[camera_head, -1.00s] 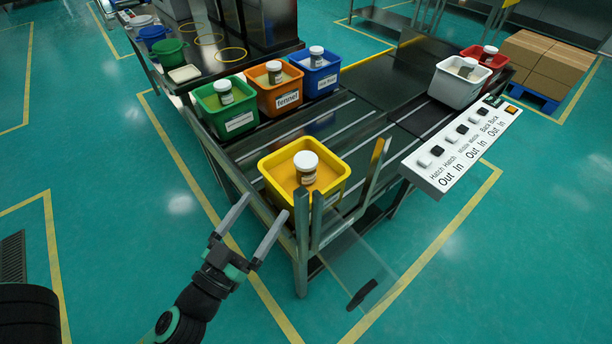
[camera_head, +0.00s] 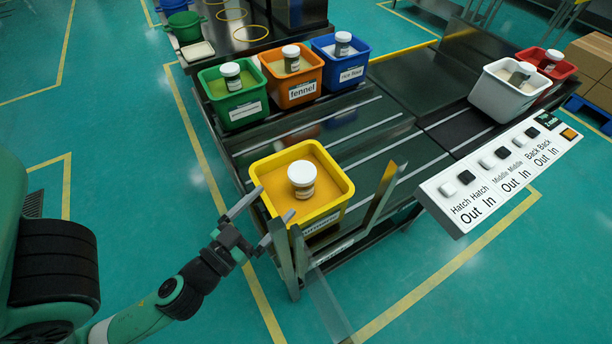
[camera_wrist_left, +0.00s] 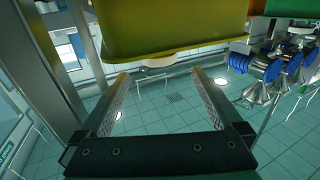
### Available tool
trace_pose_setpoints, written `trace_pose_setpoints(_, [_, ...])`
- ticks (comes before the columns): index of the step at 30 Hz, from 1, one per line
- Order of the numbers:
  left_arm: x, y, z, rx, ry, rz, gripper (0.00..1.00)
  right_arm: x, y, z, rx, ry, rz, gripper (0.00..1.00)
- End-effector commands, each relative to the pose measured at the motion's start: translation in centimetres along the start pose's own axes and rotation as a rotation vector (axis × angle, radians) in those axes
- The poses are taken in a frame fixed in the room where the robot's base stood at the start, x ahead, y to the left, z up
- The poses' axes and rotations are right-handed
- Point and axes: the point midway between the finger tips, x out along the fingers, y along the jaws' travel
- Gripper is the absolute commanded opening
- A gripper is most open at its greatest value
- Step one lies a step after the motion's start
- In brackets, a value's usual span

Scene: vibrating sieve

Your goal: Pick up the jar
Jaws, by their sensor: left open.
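A white-lidded jar (camera_head: 302,179) stands upright in the yellow bin (camera_head: 342,183) on the near end of the metal table. Other similar jars stand in the green bin (camera_head: 238,109), orange bin (camera_head: 296,91), blue bin (camera_head: 347,72), and red bin (camera_head: 563,72). My left gripper (camera_head: 272,203) is open and empty at the near-left edge of the yellow bin, apart from the jar. My right gripper is not in view.
Metal posts (camera_head: 299,253) rise at the table's near edge beside my left gripper. A white bin (camera_head: 498,95) stands at the right, near a labelled switch panel (camera_head: 500,175). The floor to the left of the table is clear.

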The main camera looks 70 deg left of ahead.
Motion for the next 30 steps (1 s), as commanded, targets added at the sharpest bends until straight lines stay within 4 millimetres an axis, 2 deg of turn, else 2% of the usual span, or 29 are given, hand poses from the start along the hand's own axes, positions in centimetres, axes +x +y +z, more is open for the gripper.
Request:
trace_pose_setpoints(5, [2.1,-0.2,-0.6,-0.004,0.008,-0.008,1.0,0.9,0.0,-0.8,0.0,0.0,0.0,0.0])
trace_pose_setpoints(6, [3.1,-0.1,-1.2,-0.003,0.005,-0.007,1.0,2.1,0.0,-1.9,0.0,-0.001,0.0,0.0])
trace_pose_setpoints(10, [5.3,-0.1,-0.8,-0.002,0.005,-0.003,1.0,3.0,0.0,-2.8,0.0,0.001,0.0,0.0])
trace_pose_setpoints(17, [6.3,0.0,-0.2,-0.001,0.003,0.0,1.0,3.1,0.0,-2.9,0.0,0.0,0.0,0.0])
trace_pose_setpoints(25, [10.4,0.1,-0.6,-0.002,0.005,-0.001,1.0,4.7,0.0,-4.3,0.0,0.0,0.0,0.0])
trace_pose_setpoints(30, [11.3,0.1,-0.2,0.0,0.004,0.0,1.0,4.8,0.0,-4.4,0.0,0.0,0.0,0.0])
